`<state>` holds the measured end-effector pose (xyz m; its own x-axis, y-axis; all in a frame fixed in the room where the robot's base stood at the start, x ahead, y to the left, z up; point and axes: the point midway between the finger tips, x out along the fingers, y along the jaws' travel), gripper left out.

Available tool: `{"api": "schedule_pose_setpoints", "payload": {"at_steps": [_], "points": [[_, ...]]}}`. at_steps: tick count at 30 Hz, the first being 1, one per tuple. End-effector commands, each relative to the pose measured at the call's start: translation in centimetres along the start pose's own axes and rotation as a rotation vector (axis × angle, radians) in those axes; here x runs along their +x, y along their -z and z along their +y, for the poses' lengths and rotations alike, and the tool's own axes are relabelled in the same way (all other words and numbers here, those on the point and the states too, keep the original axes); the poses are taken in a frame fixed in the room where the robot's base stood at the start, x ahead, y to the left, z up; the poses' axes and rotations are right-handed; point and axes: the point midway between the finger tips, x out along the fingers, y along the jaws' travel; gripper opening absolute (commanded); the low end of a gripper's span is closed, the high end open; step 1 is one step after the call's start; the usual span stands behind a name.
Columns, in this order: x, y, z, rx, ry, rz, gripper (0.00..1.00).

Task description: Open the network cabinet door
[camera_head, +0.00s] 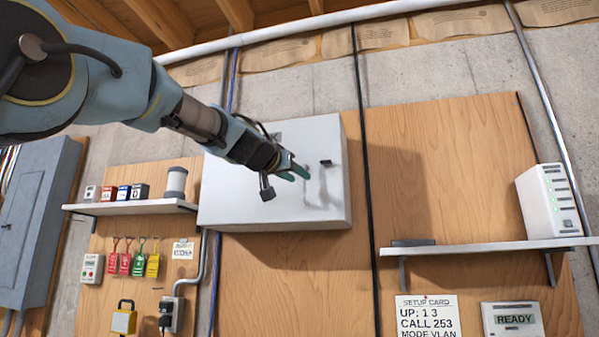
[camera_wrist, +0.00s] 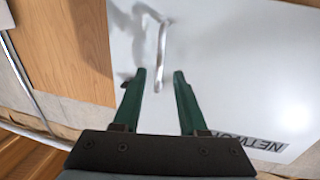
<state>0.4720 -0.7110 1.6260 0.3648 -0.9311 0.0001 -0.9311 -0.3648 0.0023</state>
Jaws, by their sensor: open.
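The white network cabinet (camera_head: 225,185) is mounted on the wood-panelled wall in the middle of the head view. Its door looks shut. In the wrist view the door (camera_wrist: 235,65) fills most of the picture, with a partly covered "NETWORK" label (camera_wrist: 262,143). A pale bar handle (camera_wrist: 161,45) stands out from the door, just beyond my fingertips and roughly in line with the gap between them. My gripper (camera_wrist: 160,75) is open, its two green fingers apart and empty. In the head view my gripper (camera_head: 299,171) is in front of the door, and a small dark latch (camera_head: 325,162) shows nearby.
A shelf (camera_head: 130,207) with small boxes is at left, above hanging coloured tags (camera_head: 125,262). A grey electrical panel (camera_head: 35,220) is at far left. At right, a shelf (camera_head: 480,247) holds a white device (camera_head: 548,200). A black cable (camera_head: 366,180) runs just right of the cabinet.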

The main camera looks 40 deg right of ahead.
Motion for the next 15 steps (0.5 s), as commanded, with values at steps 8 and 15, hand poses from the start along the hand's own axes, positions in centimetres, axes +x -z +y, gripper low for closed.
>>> {"api": "schedule_pose_setpoints", "payload": {"at_steps": [8,15], "points": [[3.0,0.1,0.0,-0.001,0.0,-0.001,0.42],[3.2,-0.1,0.0,0.0,0.001,0.0,0.42]]}}
